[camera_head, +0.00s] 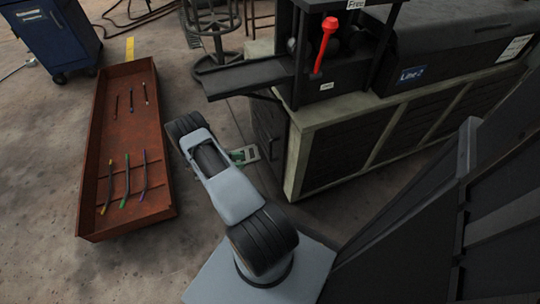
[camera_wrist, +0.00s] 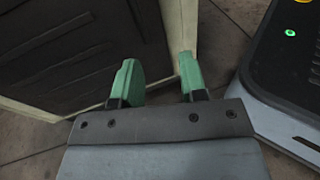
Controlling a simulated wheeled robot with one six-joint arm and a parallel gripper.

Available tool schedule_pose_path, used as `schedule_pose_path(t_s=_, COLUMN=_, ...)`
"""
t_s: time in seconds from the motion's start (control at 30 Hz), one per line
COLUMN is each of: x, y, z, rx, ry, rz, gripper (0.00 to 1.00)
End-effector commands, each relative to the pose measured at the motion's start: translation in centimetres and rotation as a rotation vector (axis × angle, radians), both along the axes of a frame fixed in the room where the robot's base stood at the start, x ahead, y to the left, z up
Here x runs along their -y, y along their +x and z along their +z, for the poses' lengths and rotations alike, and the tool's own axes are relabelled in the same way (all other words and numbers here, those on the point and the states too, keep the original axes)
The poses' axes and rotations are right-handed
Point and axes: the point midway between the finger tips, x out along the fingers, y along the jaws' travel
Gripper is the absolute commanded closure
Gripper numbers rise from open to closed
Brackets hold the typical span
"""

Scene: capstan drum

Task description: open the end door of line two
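The line two machine, with a blue "Line 2" label (camera_head: 412,75), stands at the upper right on a pale-framed cabinet (camera_head: 300,160). A dark panel (camera_head: 268,130) closes the cabinet's narrow left end; it looks like the end door, and its handle is too small to make out clearly. My gripper (camera_head: 244,155) is low, just in front of this end. In the wrist view my gripper (camera_wrist: 158,80) has its two green fingertips apart with nothing between them. A dark ribbed panel (camera_wrist: 85,50) in a pale frame lies beyond the fingers.
A red lever (camera_head: 326,45) rises on the machine under a "Free" sign. A black chute (camera_head: 245,78) juts left above the end panel. A rusty tray (camera_head: 125,190) with several coloured rods lies left. A blue cart (camera_head: 50,38) and stool (camera_head: 213,30) stand behind.

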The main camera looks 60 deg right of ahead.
Motion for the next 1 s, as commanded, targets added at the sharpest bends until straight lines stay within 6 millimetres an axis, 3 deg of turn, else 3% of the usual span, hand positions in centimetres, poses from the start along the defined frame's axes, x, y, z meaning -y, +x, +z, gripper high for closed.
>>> schedule_pose_path(t_s=0.13, x=1.6, y=1.4, z=1.1, rx=-0.096, ry=-0.066, rz=0.062, gripper=0.61)
schedule_pose_path(t_s=0.27, x=2.6, y=0.9, z=1.9, rx=-0.131, ry=-0.078, rz=0.072, gripper=0.61)
schedule_pose_path(t_s=0.7, x=8.0, y=-5.1, z=1.8, rx=-0.131, ry=-0.077, rz=0.07, gripper=0.61)
schedule_pose_path(t_s=1.0, x=10.4, y=-7.7, z=1.9, rx=-0.13, ry=-0.076, rz=0.072, gripper=0.61)
